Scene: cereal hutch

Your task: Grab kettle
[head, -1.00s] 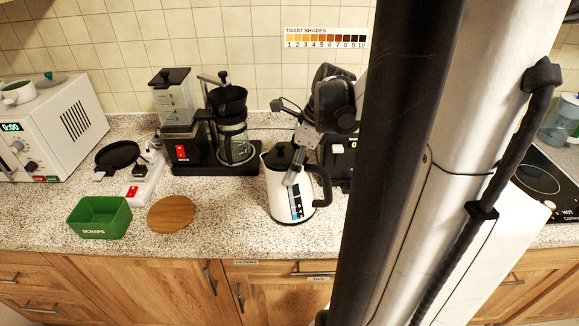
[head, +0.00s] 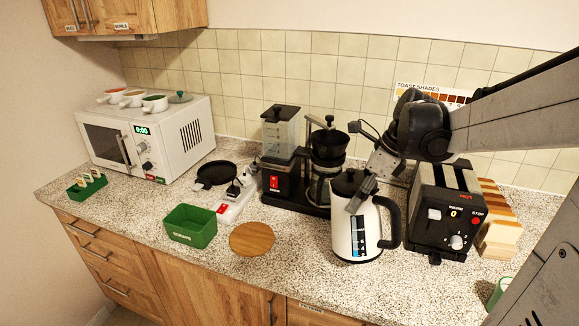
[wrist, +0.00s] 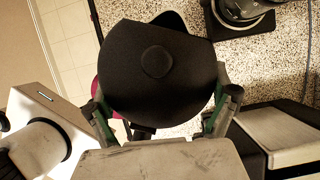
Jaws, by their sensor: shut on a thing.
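The white kettle (head: 345,232), with a black lid, a black handle on its right and a level window, is upright at the front of the counter. It is in front of the coffee maker and left of the toaster. My gripper (head: 361,192) comes from above right and is shut on the upper part of the kettle. In the wrist view, the kettle's black lid with its round knob (wrist: 156,62) fills the space between the two fingers of my gripper (wrist: 163,112). The kettle's lower body is hidden there. I cannot tell whether its base touches the counter.
The coffee maker (head: 325,165) is close behind the kettle, and the toaster (head: 446,215) is close on its right. A round wooden board (head: 252,239), a green bin (head: 190,226) and a power strip (head: 236,204) are to the left. The microwave (head: 155,140) stands farther left.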

